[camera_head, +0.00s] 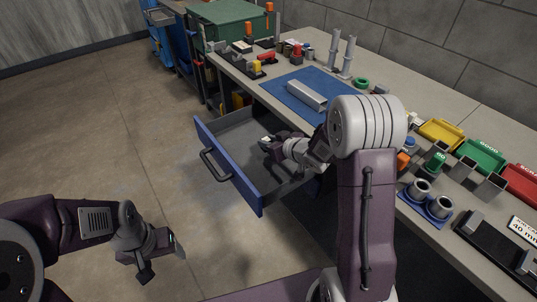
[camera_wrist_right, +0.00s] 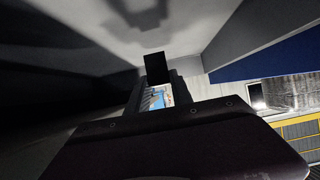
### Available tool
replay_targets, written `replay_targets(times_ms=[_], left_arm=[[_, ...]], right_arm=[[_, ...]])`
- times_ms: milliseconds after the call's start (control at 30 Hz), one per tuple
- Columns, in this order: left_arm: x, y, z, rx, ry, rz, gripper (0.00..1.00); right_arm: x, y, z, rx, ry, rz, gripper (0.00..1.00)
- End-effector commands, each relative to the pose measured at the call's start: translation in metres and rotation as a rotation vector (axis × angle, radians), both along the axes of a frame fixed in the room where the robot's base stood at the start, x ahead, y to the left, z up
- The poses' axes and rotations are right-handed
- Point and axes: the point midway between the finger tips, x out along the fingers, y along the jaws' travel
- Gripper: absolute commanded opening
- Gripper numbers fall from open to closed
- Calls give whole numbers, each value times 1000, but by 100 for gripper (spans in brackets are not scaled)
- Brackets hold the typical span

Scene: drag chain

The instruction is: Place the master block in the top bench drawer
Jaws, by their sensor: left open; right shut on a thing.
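The blue-fronted bench drawer (camera_head: 228,165) is pulled out, with a grey, mostly empty interior. My right gripper (camera_head: 268,143) reaches down inside it, near its back and right part. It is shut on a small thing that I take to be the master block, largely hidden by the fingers. In the right wrist view the gripper (camera_wrist_right: 160,92) shows close above the pale drawer floor (camera_wrist_right: 190,25); I cannot tell whether the block touches the floor. My left gripper (camera_head: 160,262) is open and empty, out over the floor at lower left, away from the drawer.
The bench (camera_head: 420,108) carries a blue mat (camera_head: 283,90) with a long silver block (camera_head: 307,95), metal posts, and yellow, green and red bins (camera_head: 480,155) at right. The drawer's blue front wall (camera_wrist_right: 270,55) and side walls enclose my right gripper. Open floor lies at left.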

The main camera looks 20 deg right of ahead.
Motion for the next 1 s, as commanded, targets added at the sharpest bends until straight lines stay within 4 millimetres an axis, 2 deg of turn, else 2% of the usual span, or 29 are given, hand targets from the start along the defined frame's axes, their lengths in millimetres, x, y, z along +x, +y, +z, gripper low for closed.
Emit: replay_targets(times_ms=[167, 367, 733, 767, 800, 1000], left_arm=[[0, 0, -3, 0, 0, 0, 71], [0, 0, -18, 0, 0, 0, 71], [0, 0, -19, 0, 0, 0, 71], [0, 0, -18, 0, 0, 0, 71], [0, 0, -18, 0, 0, 0, 71], [0, 0, -18, 0, 0, 0, 71]], right_arm=[[0, 0, -6, 1, -3, 0, 0], [0, 0, -40, 2, -2, 0, 0], [0, 0, -43, 0, -3, 0, 0], [0, 0, -42, 0, -1, 0, 35], [0, 0, -42, 0, -1, 0, 46], [0, 0, -42, 0, -1, 0, 49]])
